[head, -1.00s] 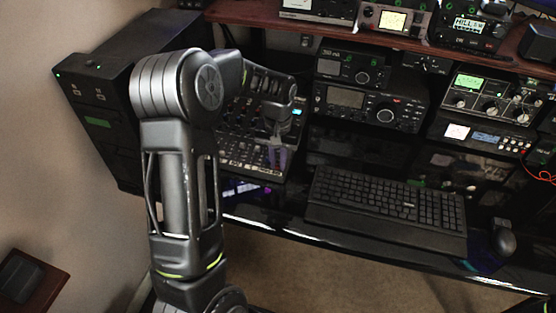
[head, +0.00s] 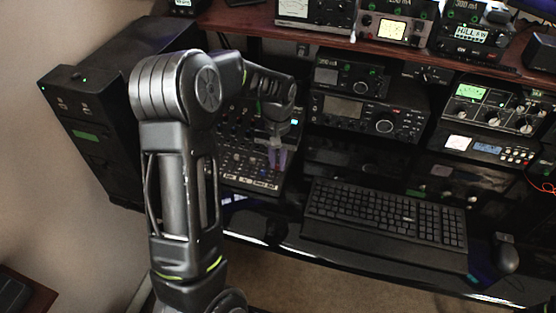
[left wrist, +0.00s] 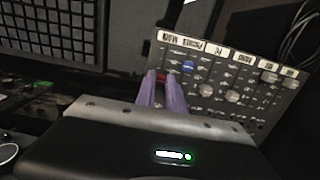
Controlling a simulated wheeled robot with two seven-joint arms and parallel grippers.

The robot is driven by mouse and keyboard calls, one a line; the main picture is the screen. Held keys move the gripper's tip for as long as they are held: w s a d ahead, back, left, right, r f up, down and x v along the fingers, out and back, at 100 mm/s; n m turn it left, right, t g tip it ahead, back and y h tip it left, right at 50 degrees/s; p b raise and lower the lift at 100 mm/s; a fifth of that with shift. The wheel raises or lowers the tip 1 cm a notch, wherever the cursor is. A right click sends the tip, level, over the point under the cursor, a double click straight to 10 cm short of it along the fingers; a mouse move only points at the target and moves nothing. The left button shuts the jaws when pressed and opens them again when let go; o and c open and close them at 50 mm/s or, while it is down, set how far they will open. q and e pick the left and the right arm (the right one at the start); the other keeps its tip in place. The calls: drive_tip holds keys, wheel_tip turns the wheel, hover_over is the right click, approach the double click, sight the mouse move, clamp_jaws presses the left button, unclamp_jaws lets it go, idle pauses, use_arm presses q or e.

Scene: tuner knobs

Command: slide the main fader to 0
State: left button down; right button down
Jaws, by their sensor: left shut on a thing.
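The mixer (head: 238,174) lies on the desk, partly hidden behind my left arm in the head view. In the left wrist view its panel (left wrist: 250,112) shows upside-down white labels and a row of fader caps. The main fader's red cap (left wrist: 161,78) sits under the label that reads MAIN, between my purple fingertips. My left gripper (head: 277,160) is shut on this cap; it also shows in the left wrist view (left wrist: 163,88). The fingers hide part of the cap and its slot. My right gripper is in neither view.
A blue cap (left wrist: 188,67) and several pale caps (left wrist: 233,96) stand close beside the fingers. A keyboard (head: 385,215) and a mouse (head: 507,257) lie to the right. Radios (head: 370,117) stand behind, under a wooden shelf (head: 400,48).

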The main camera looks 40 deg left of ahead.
sight(278, 165)
use_arm(q)
drive_tip(key=c, duration=1.7)
unclamp_jaws()
drive_tip(key=shift+w, duration=0.1)
drive_tip(key=shift+r, duration=3.95)
drive_tip(key=shift+f, duration=0.1)
